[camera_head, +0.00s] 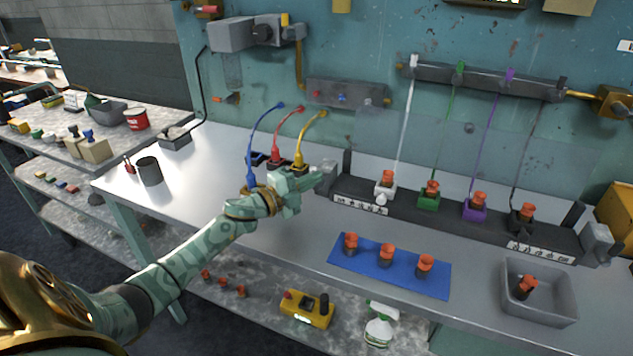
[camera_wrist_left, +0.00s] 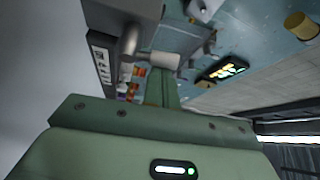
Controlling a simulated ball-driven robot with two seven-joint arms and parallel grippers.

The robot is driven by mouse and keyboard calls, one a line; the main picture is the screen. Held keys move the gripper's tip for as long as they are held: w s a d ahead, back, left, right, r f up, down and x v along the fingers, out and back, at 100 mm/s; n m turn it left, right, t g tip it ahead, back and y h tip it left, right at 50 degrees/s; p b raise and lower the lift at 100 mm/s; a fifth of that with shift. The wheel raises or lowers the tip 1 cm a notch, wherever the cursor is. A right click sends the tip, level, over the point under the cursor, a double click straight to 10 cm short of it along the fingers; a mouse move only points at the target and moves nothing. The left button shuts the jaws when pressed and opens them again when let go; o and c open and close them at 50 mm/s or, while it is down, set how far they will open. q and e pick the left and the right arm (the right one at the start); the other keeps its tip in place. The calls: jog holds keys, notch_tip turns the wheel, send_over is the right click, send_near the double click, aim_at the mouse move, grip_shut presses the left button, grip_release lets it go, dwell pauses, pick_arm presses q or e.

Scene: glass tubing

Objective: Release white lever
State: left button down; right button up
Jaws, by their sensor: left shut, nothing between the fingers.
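The white holder (camera_head: 386,190), with an orange-topped piece in it and a small white knob at its front, is leftmost in the dark rack (camera_head: 460,221) in the head view. I take the knob to be the white lever, but it is too small to be sure. My left gripper (camera_head: 317,177) is shut and empty, beside the grey block at the rack's left end and left of the white holder. Whether it touches the block is unclear. Its green fingers (camera_wrist_left: 165,90) show in the left wrist view, below a pale cylinder. My right gripper is not in view.
Green (camera_head: 429,197), purple (camera_head: 475,209) and black (camera_head: 522,218) holders follow along the rack. A blue mat (camera_head: 350,270) with three orange-topped pieces lies in front. A grey tray (camera_head: 540,308) stands at the right. Coloured cables (camera_head: 253,140) stand behind my left gripper.

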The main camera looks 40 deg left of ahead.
pick_arm(q)
jog(key=shift+s+a+f, duration=0.15)
jog(key=shift+a+f, duration=0.05)
jog(key=shift+a, duration=0.5)
jog(key=shift+r, duration=0.1)
dwell(0.5)
